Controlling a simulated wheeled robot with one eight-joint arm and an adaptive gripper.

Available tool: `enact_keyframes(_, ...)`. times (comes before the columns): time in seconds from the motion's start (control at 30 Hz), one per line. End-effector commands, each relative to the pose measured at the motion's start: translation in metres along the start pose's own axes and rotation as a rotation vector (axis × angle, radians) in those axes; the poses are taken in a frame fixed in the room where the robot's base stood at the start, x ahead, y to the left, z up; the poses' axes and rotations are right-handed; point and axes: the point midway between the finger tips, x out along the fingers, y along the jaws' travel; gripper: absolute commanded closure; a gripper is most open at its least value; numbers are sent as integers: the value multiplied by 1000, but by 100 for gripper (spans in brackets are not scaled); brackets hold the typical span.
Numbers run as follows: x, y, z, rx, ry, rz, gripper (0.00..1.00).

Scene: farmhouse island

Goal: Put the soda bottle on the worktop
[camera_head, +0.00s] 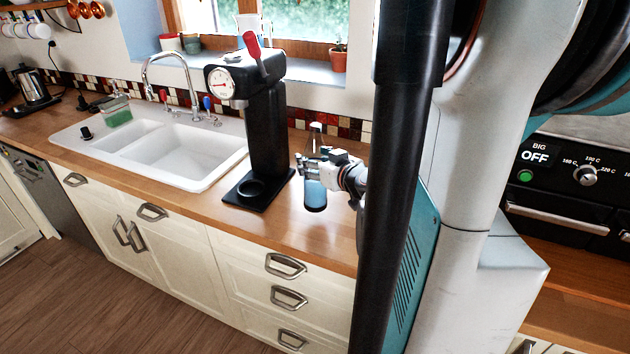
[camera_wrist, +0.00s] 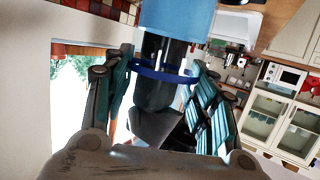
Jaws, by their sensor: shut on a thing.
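The soda bottle (camera_head: 315,194) is upright at the worktop (camera_head: 329,228), to the right of the black lever press. Its lower part looks blue and its neck shows above my gripper. I cannot tell whether its base touches the wood or hangs just above it. My gripper (camera_head: 311,168) reaches in from the right and is shut on the bottle around its middle. In the wrist view the bottle (camera_wrist: 178,16) shows a light blue band and a dark part between the two fingers of my gripper (camera_wrist: 160,98).
The black lever press (camera_head: 266,140) with a red handle and a gauge stands close to the left of the bottle. Beyond it is the white sink (camera_head: 185,150). The tiled wall is behind. Bare worktop lies in front, up to the edge above the drawers (camera_head: 285,265).

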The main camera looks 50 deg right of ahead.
Motion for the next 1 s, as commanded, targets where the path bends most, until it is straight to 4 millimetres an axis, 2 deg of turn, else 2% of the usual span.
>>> enact_keyframes(0.4,12,0,41,0,0,0,92)
enact_keyframes(0.83,13,0,44,0,0,0,92)
enact_keyframes(0.87,12,0,44,0,0,0,43)
enact_keyframes(0.93,12,0,43,0,0,0,28)
enact_keyframes(1.0,12,0,43,0,0,0,28)
